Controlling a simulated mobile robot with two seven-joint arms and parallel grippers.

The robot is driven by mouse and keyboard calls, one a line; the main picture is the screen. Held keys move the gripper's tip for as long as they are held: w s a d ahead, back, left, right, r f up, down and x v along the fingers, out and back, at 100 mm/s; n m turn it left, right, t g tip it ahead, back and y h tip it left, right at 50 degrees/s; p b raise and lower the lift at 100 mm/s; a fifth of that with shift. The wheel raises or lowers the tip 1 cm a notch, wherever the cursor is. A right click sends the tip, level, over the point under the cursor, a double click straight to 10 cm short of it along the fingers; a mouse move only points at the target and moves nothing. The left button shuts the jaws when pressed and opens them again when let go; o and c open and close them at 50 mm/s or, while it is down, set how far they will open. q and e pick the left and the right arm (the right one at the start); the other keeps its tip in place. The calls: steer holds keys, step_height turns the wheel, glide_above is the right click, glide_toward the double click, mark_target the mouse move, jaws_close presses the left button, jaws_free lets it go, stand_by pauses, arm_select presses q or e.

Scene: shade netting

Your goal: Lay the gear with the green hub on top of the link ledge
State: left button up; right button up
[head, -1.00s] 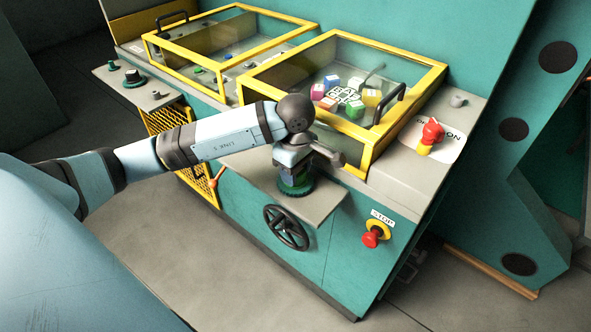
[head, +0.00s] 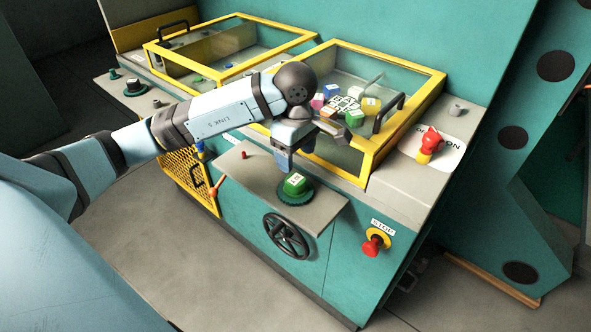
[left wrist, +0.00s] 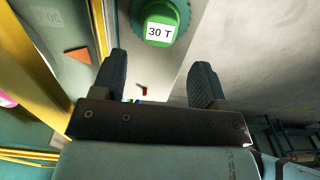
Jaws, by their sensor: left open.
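The gear (head: 295,187) has a dark toothed rim and a green hub with a white label on top. It lies flat on the grey ledge (head: 326,205) that juts from the front of the teal machine. In the left wrist view the hub (left wrist: 160,20) shows at the top, and its label reads "30 T". My left gripper (head: 284,166) is just above and behind the gear, apart from it. Its two fingers (left wrist: 160,72) are spread with nothing between them. My right gripper is not in view.
A black handwheel (head: 286,236) and a red stop button (head: 371,243) are on the machine front below the ledge. Yellow-framed glass boxes stand behind; the right one holds coloured cubes (head: 354,117). A small red peg (head: 243,155) stands near the ledge's left end.

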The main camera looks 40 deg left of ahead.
arm_select(q)
step_height(320, 180, up, 4)
steer(key=shift+f, duration=0.15)
stand_by(0.5)
